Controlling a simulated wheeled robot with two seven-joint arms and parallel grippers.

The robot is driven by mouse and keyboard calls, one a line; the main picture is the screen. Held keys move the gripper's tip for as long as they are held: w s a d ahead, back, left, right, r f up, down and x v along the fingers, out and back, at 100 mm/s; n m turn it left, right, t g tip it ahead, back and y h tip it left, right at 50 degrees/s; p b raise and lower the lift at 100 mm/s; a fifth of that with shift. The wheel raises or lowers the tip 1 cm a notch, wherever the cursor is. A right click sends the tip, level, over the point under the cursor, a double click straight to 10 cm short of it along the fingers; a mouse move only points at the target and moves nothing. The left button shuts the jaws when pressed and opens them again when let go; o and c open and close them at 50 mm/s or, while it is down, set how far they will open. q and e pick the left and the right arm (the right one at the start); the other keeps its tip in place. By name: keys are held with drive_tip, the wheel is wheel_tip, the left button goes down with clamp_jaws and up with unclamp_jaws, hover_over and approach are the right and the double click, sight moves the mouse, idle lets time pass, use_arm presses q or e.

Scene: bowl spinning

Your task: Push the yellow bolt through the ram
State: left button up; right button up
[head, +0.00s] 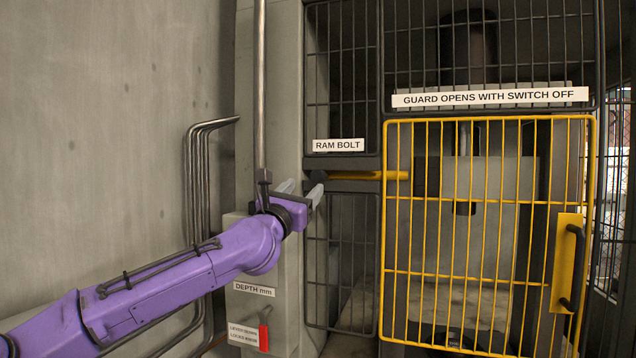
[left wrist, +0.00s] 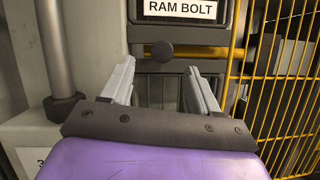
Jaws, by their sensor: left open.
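The yellow bolt (head: 355,175) lies level under the RAM BOLT label, with a dark round knob (head: 318,176) at its left end. Its right end reaches behind the yellow guard bars, close to a dark block (head: 427,176) on the left of the grey ram area. I cannot tell whether they touch. My left gripper (head: 302,191) is open and empty, just left of the knob. In the left wrist view the knob (left wrist: 162,51) shows beyond and between the two fingertips (left wrist: 160,70); contact is not visible. My right gripper is out of view.
The yellow barred guard (head: 487,270) with its dark handle (head: 574,268) looks closed. Dark mesh panels (head: 341,260) flank the bolt above and below. A vertical metal rod (head: 260,90) stands close to my left wrist. Bent pipes (head: 200,165) run along the left wall.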

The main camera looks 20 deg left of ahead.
sight(316, 177)
use_arm(q)
drive_tip(key=p+x, duration=0.4)
drive_tip(key=x, duration=0.3)
drive_tip(key=shift+w+d+r, duration=0.15)
drive_tip(key=shift+w+r, duration=0.05)
drive_tip(key=shift+w+p, duration=0.3)
drive_tip(key=shift+w, duration=0.15)
